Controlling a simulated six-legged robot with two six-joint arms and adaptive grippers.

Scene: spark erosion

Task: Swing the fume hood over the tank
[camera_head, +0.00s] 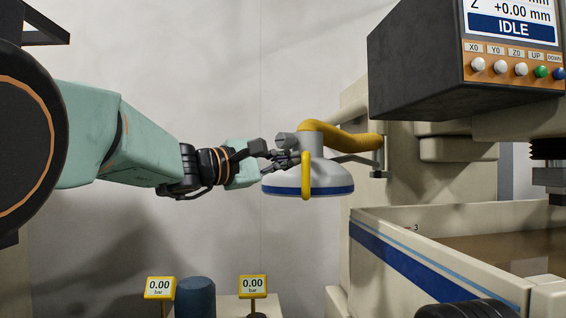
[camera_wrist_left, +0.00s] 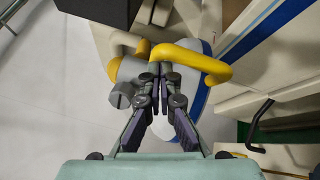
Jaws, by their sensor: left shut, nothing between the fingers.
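The fume hood (camera_head: 325,184) is a pale dome with a blue rim, hanging left of the tank and a little above its wall. A yellow handle (camera_head: 306,176) stands on its near side, and a yellow hose (camera_head: 345,138) runs from its top to the machine. The tank (camera_head: 365,223) has pale walls with a blue stripe and holds brownish liquid. My left gripper (camera_head: 290,157) is shut and empty, its fingertips at the hood's left side. In the left wrist view the gripper (camera_wrist_left: 160,85) lies over the hood (camera_wrist_left: 200,92), close to the handle (camera_wrist_left: 218,68).
A dark control panel (camera_head: 420,75) reading IDLE overhangs the hood at upper right. The spindle (camera_head: 548,165) hangs over the tank. Two yellow gauges (camera_head: 160,288) (camera_head: 253,287) and a blue cylinder (camera_head: 196,297) stand low at left. The wall behind is bare.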

